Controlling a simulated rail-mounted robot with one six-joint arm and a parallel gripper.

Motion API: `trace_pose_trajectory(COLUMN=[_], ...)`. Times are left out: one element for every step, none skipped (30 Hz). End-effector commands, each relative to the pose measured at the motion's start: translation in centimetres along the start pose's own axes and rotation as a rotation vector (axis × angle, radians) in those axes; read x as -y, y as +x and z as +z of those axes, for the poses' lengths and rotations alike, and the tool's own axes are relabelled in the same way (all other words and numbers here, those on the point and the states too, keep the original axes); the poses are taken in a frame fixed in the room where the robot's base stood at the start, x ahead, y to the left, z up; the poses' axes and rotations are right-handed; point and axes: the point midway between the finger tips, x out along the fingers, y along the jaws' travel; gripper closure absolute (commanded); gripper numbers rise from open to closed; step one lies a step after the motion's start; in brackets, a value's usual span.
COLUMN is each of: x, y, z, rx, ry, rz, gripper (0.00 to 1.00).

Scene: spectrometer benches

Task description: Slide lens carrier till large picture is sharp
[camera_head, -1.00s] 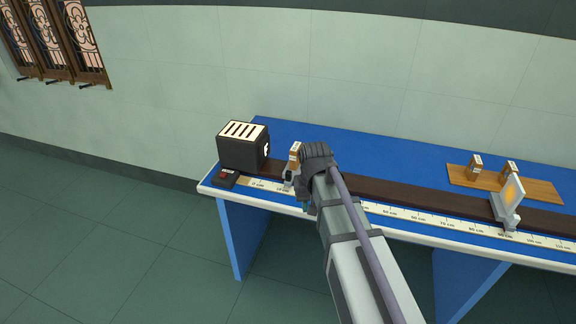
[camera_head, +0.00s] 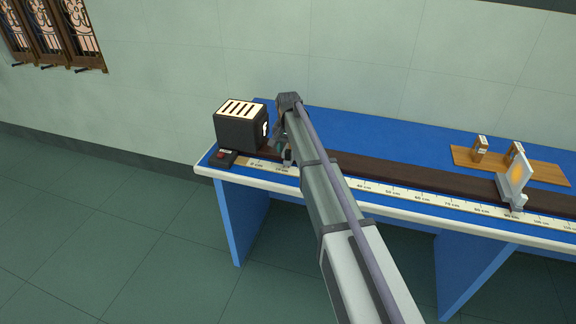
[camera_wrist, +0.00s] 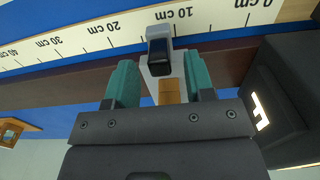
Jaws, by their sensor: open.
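In the wrist view, the lens carrier (camera_wrist: 158,45) is a pale grey block with a dark top, at a little over 10 cm on the scale. A wooden-coloured piece (camera_wrist: 168,92) shows behind it. My gripper (camera_wrist: 161,82) is open, its two teal fingers one on each side of the carrier; contact cannot be told. In the head view, my arm hides most of the carrier. The screen (camera_head: 513,184) stands upright near 90 cm, with a soft orange patch that shows no clear shape.
The black lamp box (camera_head: 241,127) with a bright F-shaped opening stands at the rail's left end, close to the carrier. A small dark switch box (camera_head: 222,158) sits before it. The dark rail (camera_head: 410,181) is clear towards the screen. A wooden board (camera_head: 462,160) holds two small blocks.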

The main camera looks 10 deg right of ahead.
Motion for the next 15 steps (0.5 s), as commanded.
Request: trace_pose_trajectory(x=[0.00, 0.00, 0.00, 0.00, 0.00, -0.01, -0.01, 0.00, -0.01, -0.01, -0.01, -0.01, -0.01, -0.01, -0.01], y=[1.95, 2.24, 2.49, 2.58, 2.60, 2.54, 2.47, 2.38, 2.31, 2.29, 2.28, 2.28, 2.28, 2.28, 2.28], z=[0.00, 0.01, 0.01, 0.01, 0.01, 0.01, 0.01, 0.01, 0.01, 0.01, 0.01, 0.01, 0.01, 0.01, 0.01], rx=[0.000, 0.000, 0.000, 0.000, 0.000, 0.000, 0.000, 0.000, 0.000, 0.000, 0.000, 0.000, 0.000, 0.000, 0.000], ry=[0.000, 0.000, 0.000, 0.000, 0.000, 0.000, 0.000, 0.000, -0.001, -0.001, -0.001, -0.001, -0.001, -0.001, -0.001], rz=[0.000, 0.000, 0.000, 0.000, 0.000, 0.000, 0.000, 0.000, 0.000, 0.000, 0.000, 0.000, 0.000, 0.000, 0.000], gripper=[0.51, 0.51, 0.51, 0.51, 0.51, 0.51, 0.51, 0.51, 0.51, 0.51, 0.51, 0.52, 0.55, 0.58, 0.62])
